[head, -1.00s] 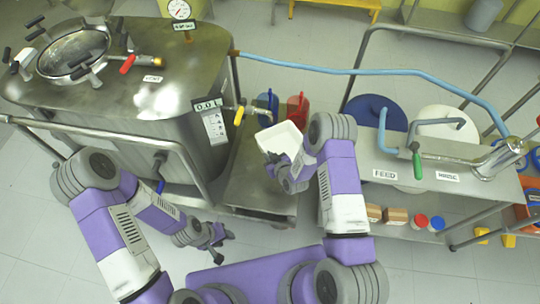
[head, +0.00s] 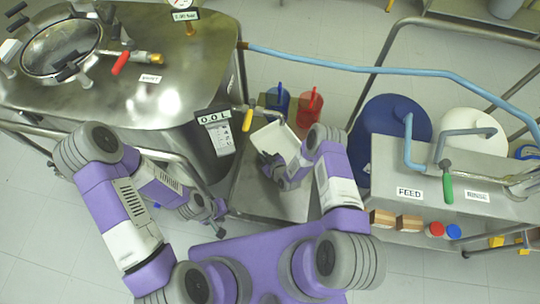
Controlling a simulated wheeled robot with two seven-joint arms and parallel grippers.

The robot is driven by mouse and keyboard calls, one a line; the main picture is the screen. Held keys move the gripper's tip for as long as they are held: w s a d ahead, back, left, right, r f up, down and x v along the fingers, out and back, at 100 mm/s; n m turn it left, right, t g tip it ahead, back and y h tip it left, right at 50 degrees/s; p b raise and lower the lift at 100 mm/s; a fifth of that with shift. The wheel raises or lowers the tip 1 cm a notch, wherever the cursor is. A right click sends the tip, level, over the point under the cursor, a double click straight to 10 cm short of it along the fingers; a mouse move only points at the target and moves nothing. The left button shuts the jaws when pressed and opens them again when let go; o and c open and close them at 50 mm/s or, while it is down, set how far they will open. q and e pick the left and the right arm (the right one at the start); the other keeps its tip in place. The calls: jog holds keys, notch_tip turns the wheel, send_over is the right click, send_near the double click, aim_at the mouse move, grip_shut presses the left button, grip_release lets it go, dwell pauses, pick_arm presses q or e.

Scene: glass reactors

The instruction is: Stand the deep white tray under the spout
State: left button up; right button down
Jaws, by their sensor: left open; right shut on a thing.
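The deep white tray (head: 273,138) is in the head view, just below and in front of the spout (head: 262,108) with the yellow-handled valve (head: 247,119) on the steel vessel. My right gripper (head: 268,166) is shut on the tray's near side and hides part of it. The tray is over the low steel stand (head: 285,204); I cannot tell whether it touches the stand. Its far edge is close to the spout end. My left gripper (head: 217,216) is open and empty, low beside the stand's left edge.
A blue jug (head: 277,99) and a red jug (head: 309,107) stand behind the tray. The steel vessel (head: 170,100) is at left. A bench with a FEED label (head: 410,194) and pipes is at right, a blue drum (head: 375,170) behind it. The stand's front is clear.

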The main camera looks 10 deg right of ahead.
notch_tip(320, 180, down, 7)
jog(key=b, duration=0.3)
jog(key=shift+s+f, duration=0.1)
jog(key=shift+f, duration=0.1)
jog(key=shift+r, duration=0.1)
jog(key=c, duration=1.2)
grip_release()
jog(key=shift+c, duration=0.2)
